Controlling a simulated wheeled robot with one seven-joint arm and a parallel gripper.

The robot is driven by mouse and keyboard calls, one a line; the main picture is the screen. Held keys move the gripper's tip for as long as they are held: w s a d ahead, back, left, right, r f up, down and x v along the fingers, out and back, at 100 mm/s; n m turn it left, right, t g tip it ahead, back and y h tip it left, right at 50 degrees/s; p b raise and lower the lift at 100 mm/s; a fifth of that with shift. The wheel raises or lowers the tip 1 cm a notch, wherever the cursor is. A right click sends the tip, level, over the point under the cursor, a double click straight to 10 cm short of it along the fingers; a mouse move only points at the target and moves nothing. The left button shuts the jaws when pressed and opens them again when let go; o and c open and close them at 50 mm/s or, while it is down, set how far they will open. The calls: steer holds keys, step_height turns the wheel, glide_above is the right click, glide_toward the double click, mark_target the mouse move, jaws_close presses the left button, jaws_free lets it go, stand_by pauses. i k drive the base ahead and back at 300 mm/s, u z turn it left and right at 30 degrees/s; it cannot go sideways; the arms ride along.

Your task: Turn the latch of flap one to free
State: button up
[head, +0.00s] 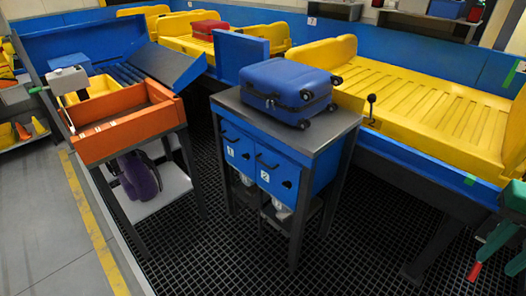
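Flap one (235,146) is a blue front marked "1" on the left half of a dark-framed stand with a grey top. A dark bar handle (230,137) crosses its upper part. A small dark round part (246,157), possibly its latch, sits low on the right; it is too small to tell which way it is turned. Flap two (275,174), marked "2", is beside it on the right, with a similar handle and dark part. Both flaps look shut. My gripper does not show in this view.
A blue suitcase (288,90) lies on the stand's grey top (325,134). An orange tray bench (128,133) stands to the left, a yellow conveyor tray (435,95) behind on the right. Green and red handles (492,250) show at the right edge. Dark grated floor (210,255) in front looks clear.

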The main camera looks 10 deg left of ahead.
mark_target(247, 156)
steer(key=u, duration=0.3)
steer(key=i, duration=1)
steer(key=u, duration=0.65)
